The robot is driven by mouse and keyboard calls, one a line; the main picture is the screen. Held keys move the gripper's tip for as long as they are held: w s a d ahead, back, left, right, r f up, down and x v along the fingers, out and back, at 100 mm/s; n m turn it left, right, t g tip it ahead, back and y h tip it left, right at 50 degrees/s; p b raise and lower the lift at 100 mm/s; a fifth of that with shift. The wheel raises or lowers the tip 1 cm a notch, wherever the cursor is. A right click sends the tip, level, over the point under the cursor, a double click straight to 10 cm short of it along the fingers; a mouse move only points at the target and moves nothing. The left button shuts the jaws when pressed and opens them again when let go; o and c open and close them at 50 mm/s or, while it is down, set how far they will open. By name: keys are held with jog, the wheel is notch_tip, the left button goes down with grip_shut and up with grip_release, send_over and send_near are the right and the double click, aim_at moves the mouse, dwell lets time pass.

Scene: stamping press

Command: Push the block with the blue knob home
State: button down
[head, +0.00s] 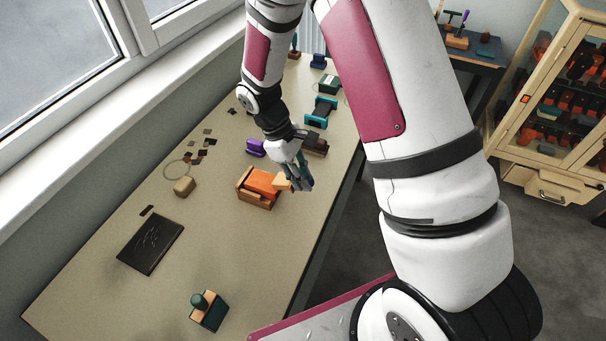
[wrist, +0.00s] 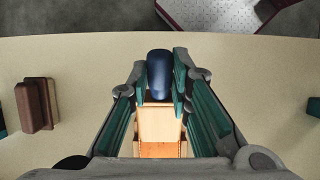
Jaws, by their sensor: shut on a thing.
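The block with the blue knob (wrist: 161,120) is pale wood and shows in the wrist view, running from between my fingers toward the bottom of the picture. Its dark blue knob (wrist: 159,72) sits between my gripper's (wrist: 162,82) two fingertips, which are shut on it. In the head view the pale block (head: 282,184) sticks out of the right side of an orange and brown wooden housing (head: 258,187). My gripper (head: 301,181) is at the outer end of the block, and the knob is hidden there. How deep the block sits inside cannot be told.
A purple object (head: 255,147) and a dark brown block (head: 316,146) stand behind the housing. A small tan block (head: 184,186) and a black tray (head: 151,244) lie to the left. A green-knobbed stamp (head: 208,311) stands in front. The table edge runs close to my gripper's right.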

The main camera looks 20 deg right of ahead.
jog(key=shift+s+f+t+y+p, duration=0.1)
jog(key=shift+f+t+y+p, duration=0.55)
jog(key=shift+f, duration=1.2)
jog(key=shift+f+t+y+p, duration=0.25)
jog(key=shift+f+t+y, duration=0.75)
jog(key=shift+f, duration=0.85)
jog(key=shift+w+f+g+h+b, duration=0.2)
jog(key=shift+f+g+h+b, duration=0.3)
jog(key=shift+g+h+b, duration=0.85)
jog(key=shift+w+a+t+b, duration=0.2)
jog(key=shift+t+b, duration=0.1)
jog(key=shift+b, duration=0.1)
jog(key=shift+s+r, duration=0.1)
jog(key=shift+s+d+r+p, duration=0.45)
jog(key=shift+s+d+p, duration=0.25)
jog(key=shift+d, duration=0.1)
jog(key=shift+f+g+h+b, duration=0.25)
jog(key=shift+g+h+b, duration=0.85)
jog(key=shift+b, duration=0.75)
jog(key=shift+s+g+h+b, duration=0.1)
jog(key=shift+g+h+b, duration=0.4)
jog(key=shift+b, duration=0.4)
